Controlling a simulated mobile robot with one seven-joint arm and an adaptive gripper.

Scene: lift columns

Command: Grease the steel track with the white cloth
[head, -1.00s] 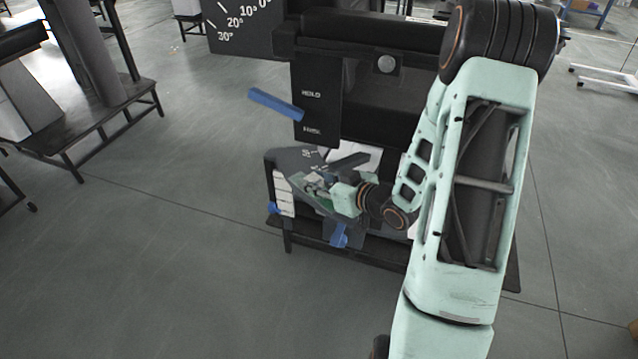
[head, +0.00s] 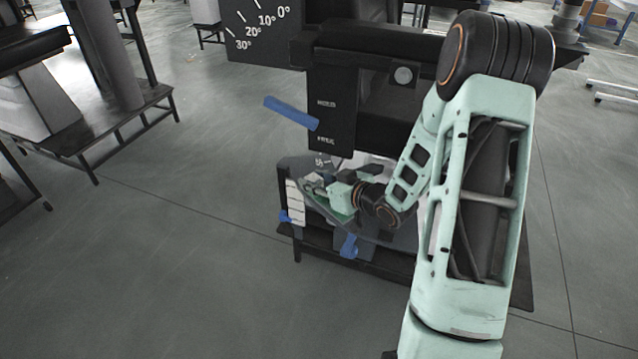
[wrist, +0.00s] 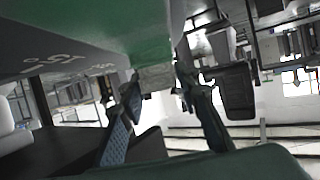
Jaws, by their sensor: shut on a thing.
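My gripper (head: 316,185) is low at the front of the black machine, beside a dark angle-marked plate (head: 300,162). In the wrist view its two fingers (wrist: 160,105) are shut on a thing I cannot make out. A small pale grey part shows at the fingertips in the head view, too small to name. I cannot pick out the white cloth for certain; a white patch (head: 372,166) shows behind my wrist. I cannot tell which part is the steel track; my arm covers much of the machine's front.
The black column (head: 331,105) carries a blue lever (head: 291,113). A dark angle scale (head: 262,30) stands behind. The floor at left is clear up to another stand (head: 95,125).

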